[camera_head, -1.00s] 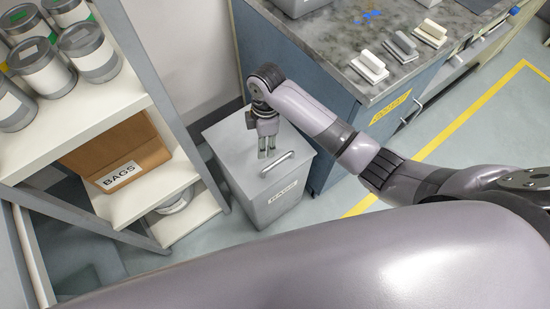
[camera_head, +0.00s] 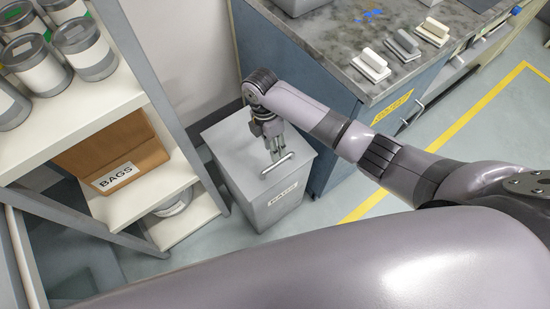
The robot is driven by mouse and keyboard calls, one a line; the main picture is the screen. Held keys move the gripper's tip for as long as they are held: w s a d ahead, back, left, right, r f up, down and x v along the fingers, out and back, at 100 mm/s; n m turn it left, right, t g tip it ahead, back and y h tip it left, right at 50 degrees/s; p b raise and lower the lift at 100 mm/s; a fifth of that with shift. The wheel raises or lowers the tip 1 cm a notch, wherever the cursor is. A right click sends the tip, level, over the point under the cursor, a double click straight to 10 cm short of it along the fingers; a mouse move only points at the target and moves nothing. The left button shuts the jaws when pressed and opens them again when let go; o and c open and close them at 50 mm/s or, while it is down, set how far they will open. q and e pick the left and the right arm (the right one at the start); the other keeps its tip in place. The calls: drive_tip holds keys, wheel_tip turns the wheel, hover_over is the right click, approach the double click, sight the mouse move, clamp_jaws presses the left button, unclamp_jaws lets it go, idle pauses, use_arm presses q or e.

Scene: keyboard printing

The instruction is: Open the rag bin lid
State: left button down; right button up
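The rag bin (camera_head: 277,208) is a grey box with a label on its front, standing on the floor between the shelf and the workbench. Its flat grey lid (camera_head: 228,143) is down. A light bar handle (camera_head: 277,165) is on the lid near the front edge. My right gripper (camera_head: 275,156) points down over the lid, its fingertips just behind the handle. Whether they touch the handle cannot be told. The fingers look close together, and the gap between them is hard to see. My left gripper is not in view.
A shelf (camera_head: 125,207) with metal cans (camera_head: 86,47) and a brown BAGS box (camera_head: 112,160) stands to the left. A workbench (camera_head: 335,50) with small blocks on top stands to the right, close to the bin. Open floor with a yellow line (camera_head: 480,105) lies further right.

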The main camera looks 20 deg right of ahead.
sight(276, 163)
drive_tip(key=f, duration=0.4)
drive_tip(key=s+f, duration=0.1)
drive_tip(key=f, duration=0.1)
drive_tip(key=shift+d, duration=0.2)
clamp_jaws()
idle(0.6)
